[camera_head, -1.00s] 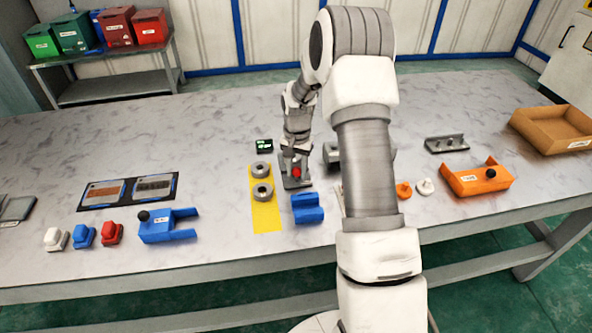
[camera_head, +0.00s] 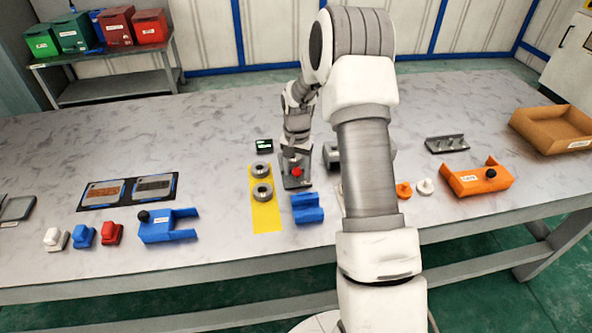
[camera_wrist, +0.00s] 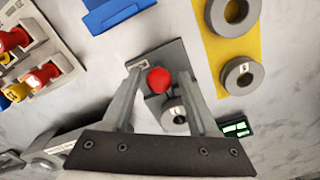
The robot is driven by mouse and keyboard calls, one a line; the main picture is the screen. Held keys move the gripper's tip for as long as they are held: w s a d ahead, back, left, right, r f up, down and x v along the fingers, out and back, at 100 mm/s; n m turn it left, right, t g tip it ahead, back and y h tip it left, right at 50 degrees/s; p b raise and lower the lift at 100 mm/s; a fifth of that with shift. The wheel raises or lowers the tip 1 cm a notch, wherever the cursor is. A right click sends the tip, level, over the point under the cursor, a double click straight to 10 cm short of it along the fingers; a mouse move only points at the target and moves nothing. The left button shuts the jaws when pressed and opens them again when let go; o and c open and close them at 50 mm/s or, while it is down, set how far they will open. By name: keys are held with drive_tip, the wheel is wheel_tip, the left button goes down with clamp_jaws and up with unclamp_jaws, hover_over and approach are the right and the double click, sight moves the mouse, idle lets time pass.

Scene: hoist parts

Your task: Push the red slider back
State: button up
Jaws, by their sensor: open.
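The red slider knob (camera_head: 297,172) sits on a small grey base plate (camera_head: 296,184) in the middle of the table. My gripper (camera_head: 297,160) is above the plate, behind the knob in the head view. In the wrist view my gripper (camera_wrist: 160,72) is open, its fingers on either side of the knob. Whether a finger touches the knob cannot be told.
A yellow mat (camera_head: 266,218) with two grey rings lies left of the plate, and a small dark display (camera_head: 264,146) stands behind it. A blue block (camera_head: 307,208) is close in front. A grey part (camera_head: 331,158) stands right, partly hidden by my arm.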

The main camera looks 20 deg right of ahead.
drive_tip(key=shift+r+p, duration=2.1)
drive_tip(key=shift+r, duration=1.45)
